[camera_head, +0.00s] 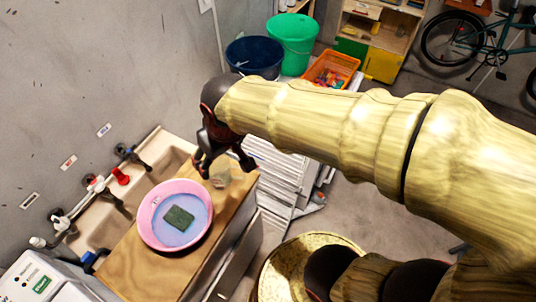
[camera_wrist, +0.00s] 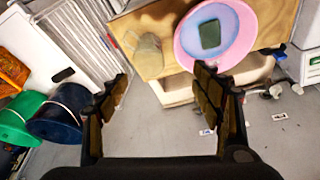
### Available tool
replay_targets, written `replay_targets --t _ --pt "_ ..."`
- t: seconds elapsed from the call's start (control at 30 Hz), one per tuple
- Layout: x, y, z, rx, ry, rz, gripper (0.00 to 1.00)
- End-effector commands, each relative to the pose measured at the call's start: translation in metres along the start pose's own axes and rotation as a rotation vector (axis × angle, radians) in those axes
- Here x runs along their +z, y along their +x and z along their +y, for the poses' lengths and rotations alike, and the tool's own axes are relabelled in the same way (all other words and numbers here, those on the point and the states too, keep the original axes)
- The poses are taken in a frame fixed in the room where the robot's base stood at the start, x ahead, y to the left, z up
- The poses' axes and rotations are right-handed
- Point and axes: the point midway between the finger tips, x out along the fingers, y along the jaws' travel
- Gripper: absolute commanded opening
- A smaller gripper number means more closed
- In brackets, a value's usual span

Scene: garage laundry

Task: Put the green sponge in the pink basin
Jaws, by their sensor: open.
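The pink basin (camera_head: 147,229) stands on the wooden counter beside the sink. The dark green sponge (camera_head: 179,218) lies inside it, on the bluish inner area, clear of the rim. In the wrist view the basin (camera_wrist: 246,63) is at the top right with the sponge (camera_wrist: 210,34) inside. My gripper (camera_head: 222,168) hangs over the far end of the counter, beyond the basin and apart from it. Its fingers are spread in the wrist view (camera_wrist: 168,85), with nothing between them.
A pale cup-like object (camera_wrist: 148,57) stands on the counter near my gripper. The sink (camera_head: 107,205) with taps lies left of the counter (camera_head: 130,268). A dark blue tub (camera_head: 253,55), green bucket (camera_head: 293,40) and orange crate (camera_head: 331,70) stand behind. A round yellowish top (camera_head: 285,265) is at the front.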

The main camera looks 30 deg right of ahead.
Motion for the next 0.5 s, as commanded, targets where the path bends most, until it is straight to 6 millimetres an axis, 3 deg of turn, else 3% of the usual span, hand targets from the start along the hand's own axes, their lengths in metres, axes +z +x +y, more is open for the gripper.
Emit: replay_targets --t 0.03,0.2,0.33,0.5 --pt "0.011 -0.022 0.017 0.016 0.043 0.037 0.66" --pt "0.053 -0.067 0.051 0.061 0.143 0.109 0.66" --pt "0.075 -0.084 0.062 0.085 0.188 0.141 0.66" --pt "0.086 -0.091 0.066 0.097 0.208 0.155 0.66"
